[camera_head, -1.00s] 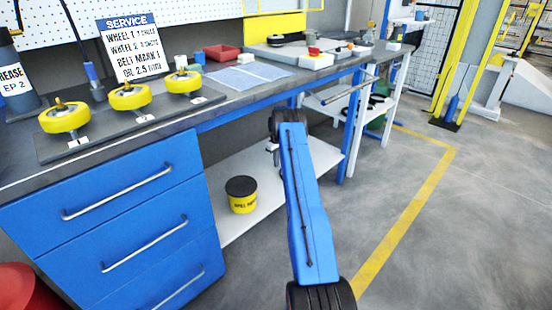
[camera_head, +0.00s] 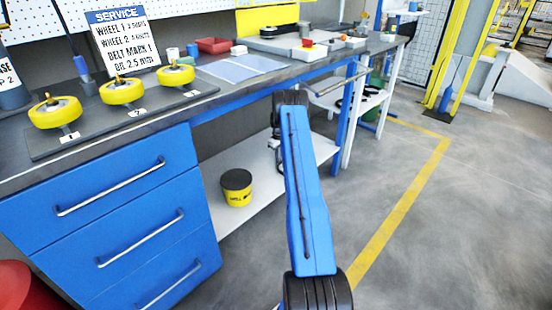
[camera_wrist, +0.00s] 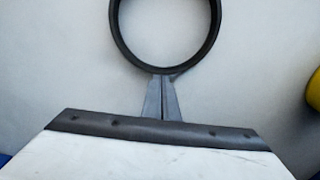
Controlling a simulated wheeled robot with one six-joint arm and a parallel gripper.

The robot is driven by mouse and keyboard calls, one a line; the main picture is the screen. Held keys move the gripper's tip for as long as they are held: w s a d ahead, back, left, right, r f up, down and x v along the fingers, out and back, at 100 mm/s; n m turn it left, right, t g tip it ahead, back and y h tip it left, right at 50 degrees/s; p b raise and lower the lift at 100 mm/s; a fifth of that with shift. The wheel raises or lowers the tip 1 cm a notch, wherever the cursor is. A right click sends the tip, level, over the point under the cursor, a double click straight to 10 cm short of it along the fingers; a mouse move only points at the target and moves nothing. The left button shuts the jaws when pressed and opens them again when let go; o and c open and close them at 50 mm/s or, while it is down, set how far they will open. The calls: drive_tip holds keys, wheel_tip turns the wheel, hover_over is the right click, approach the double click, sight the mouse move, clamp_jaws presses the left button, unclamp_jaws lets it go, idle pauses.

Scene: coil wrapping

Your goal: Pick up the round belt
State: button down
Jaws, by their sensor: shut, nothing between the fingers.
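The round belt is a black ring (camera_wrist: 119,40) at the top of the wrist view, lying on a pale surface that looks like the white lower shelf (camera_head: 268,172). Its top edge is cut off by the frame. My gripper (camera_wrist: 163,78) is shut and empty, its two grey fingers together. The fingertips meet the near edge of the ring in the picture. I cannot tell whether they touch it or are above it. In the head view my blue arm reaches under the bench, and the fingers cannot be made out.
A yellow tub (camera_head: 237,189) with a black lid stands on the shelf; its yellow side shows at the right of the wrist view (camera_wrist: 314,92). The workbench top (camera_head: 215,90) is above the shelf. A blue drawer unit (camera_head: 110,215) stands left. The floor at right is clear.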

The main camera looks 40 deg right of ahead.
drive_tip(key=s, duration=0.7)
drive_tip(key=shift+s+d, duration=0.25)
drive_tip(key=shift+s, duration=0.1)
